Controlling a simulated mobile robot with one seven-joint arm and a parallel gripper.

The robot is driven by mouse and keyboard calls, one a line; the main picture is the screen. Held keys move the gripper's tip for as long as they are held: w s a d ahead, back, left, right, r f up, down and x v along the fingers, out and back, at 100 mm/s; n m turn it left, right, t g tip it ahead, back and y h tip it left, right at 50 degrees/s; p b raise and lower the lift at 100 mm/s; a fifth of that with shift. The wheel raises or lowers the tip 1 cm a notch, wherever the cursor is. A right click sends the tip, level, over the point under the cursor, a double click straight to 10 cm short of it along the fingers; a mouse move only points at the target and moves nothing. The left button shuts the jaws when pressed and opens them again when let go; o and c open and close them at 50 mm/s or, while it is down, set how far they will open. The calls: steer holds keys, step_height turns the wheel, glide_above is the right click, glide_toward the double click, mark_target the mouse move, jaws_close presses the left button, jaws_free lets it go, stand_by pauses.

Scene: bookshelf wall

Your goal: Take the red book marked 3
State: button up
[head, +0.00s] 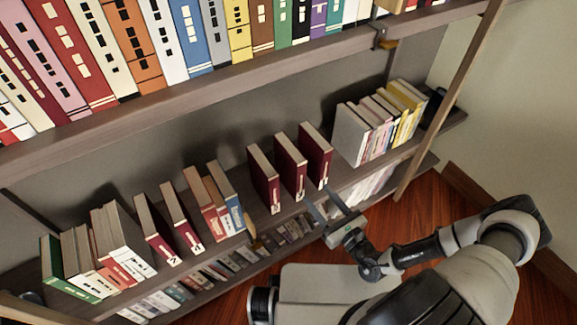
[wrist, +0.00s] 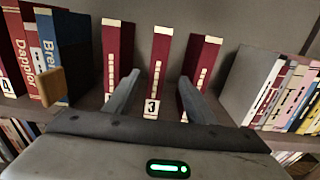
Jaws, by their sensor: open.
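The red book marked 3 (wrist: 160,60) stands upright in the wrist view, the middle one of three spaced dark red books. Its white label with the 3 is low on the spine. In the head view it appears as the middle red book (head: 289,165) of that group, its number too small to read. My gripper (wrist: 160,78) is open and empty, its fingers to the left and right of the book in the picture. I cannot tell whether the tips reach past the spine. In the head view my gripper (head: 321,199) is just in front of the shelf.
Red books stand on its left (wrist: 118,55) and right (wrist: 202,62), with narrow gaps. Farther left is a blue book (wrist: 55,55); farther right is a grey-sided row (wrist: 252,75). A shelf board (head: 180,95) with more books runs above. A small yellow-brown piece (wrist: 52,87) shows at left.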

mark_target(302, 177)
steer(key=b+x, duration=0.1)
steer(key=x, duration=0.4)
steer(key=b+x, duration=0.1)
steer(key=x, duration=0.5)
steer(key=shift+w+a+f, duration=0.15)
steer(key=shift+w+f, duration=0.05)
steer(key=shift+f, duration=0.05)
steer(key=b+x, duration=0.2)
steer(key=x, duration=0.4)
steer(key=shift+s+r, duration=0.1)
steer(key=shift+r, duration=0.05)
jaws_close()
steer(key=shift+r, duration=0.3)
